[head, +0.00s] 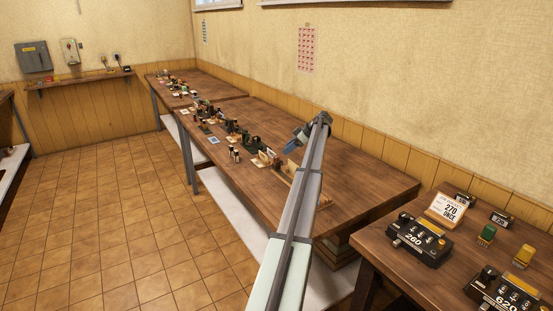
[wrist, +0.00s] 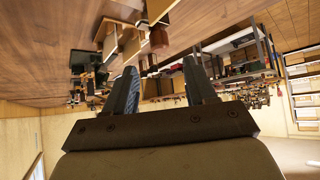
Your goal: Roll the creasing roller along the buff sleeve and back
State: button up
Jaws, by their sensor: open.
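My gripper (head: 289,149) is at the end of my outstretched arm, above the long wooden bench (head: 365,187). In the wrist view its two fingers (wrist: 161,82) stand wide apart with nothing held between them. A buff upright piece (head: 293,168) stands just below the gripper, partly behind my arm; I cannot tell whether it is the buff sleeve. In the wrist view a small brown rounded piece (wrist: 159,39) shows beyond the fingers, near pale tan plates (wrist: 131,42). I cannot tell whether the brown piece is the creasing roller. The gripper appears apart from these things.
Small dark green devices (head: 246,139), cards and bottles crowd the bench to the left. A blue card (head: 213,140) lies near its front edge. A nearer table at right holds black boxes (head: 418,239) and a card sign (head: 447,208). The bench's right end is clear.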

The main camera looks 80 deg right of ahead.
aim_at(276, 157)
jog(key=x, duration=0.9)
grip_shut()
dwell(0.4)
